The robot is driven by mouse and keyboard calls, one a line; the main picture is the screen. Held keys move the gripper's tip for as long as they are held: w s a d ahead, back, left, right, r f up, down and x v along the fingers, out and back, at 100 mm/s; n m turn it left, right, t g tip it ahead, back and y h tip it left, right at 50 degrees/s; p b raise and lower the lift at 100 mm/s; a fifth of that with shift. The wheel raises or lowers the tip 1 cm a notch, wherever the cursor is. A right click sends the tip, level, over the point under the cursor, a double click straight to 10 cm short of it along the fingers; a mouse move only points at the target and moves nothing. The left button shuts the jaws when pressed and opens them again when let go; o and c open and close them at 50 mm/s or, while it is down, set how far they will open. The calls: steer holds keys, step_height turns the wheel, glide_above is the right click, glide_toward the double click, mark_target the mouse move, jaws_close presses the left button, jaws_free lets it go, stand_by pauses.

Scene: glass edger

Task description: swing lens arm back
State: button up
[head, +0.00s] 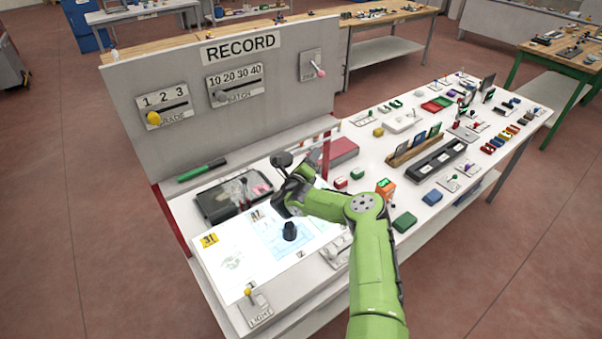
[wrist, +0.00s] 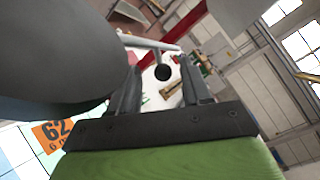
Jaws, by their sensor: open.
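In the wrist view a large dark disc, which looks like the lens (wrist: 45,50), fills the left side. A pale grey bar (wrist: 150,42) runs across beyond my fingers, with a dark round knob (wrist: 163,72) on it or just below it. My gripper (wrist: 162,80) is open, and the knob appears between its two fingers. I cannot tell how near the knob is, and no finger clearly touches it.
The lit panel (head: 235,285) carries sheets, number tags and a black knob-like piece (head: 290,231). A dark tray (head: 225,207) lies behind it. The RECORD board (head: 230,95) stands upright at the back. Small blocks and racks crowd the bench to the right.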

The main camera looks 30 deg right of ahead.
steer(key=v, duration=1.1)
steer(key=shift+a, duration=0.15)
